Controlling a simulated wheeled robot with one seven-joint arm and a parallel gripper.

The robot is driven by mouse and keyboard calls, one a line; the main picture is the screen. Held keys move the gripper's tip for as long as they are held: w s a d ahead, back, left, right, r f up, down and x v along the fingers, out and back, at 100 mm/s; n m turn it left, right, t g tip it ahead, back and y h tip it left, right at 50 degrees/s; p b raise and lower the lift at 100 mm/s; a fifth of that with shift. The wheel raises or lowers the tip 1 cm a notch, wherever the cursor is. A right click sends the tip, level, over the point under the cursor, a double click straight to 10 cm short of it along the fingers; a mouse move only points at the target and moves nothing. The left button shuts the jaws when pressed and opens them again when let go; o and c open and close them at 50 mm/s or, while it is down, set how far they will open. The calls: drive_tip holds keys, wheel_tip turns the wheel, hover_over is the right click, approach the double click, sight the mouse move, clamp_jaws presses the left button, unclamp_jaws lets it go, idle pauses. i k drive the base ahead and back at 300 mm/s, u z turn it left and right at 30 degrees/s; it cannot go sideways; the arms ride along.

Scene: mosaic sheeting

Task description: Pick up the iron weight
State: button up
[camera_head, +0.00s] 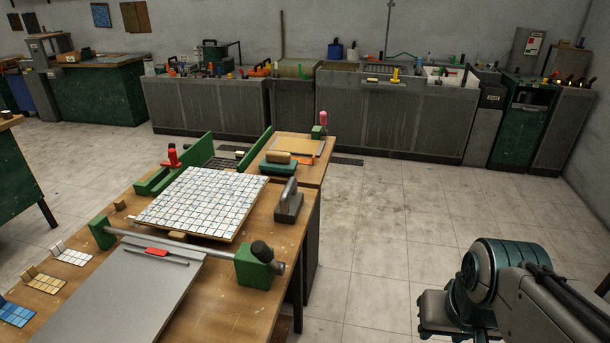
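The iron weight (289,207) appears to be the grey block with an upright loop handle. It stands upright on the right edge of the wooden workbench (232,293), just right of the tiled mosaic sheet (201,202). My arm is at the lower right, over the floor and well to the right of the bench. The dark end part of my gripper (447,318) shows low in the picture, apart from the weight. Its fingers are not clearly visible, so I cannot tell whether it is open or shut.
A green-ended metal bar (180,245) crosses the bench in front of the weight, above a grey plate (125,290). Behind the weight lie a green block (278,168) and an orange-edged board (297,146). Floor (385,230) between bench and arm is clear. Grey cabinets line the back wall.

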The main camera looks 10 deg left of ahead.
sight(288, 208)
drive_tip(key=i, duration=2.55)
drive_tip(key=u, duration=3.45)
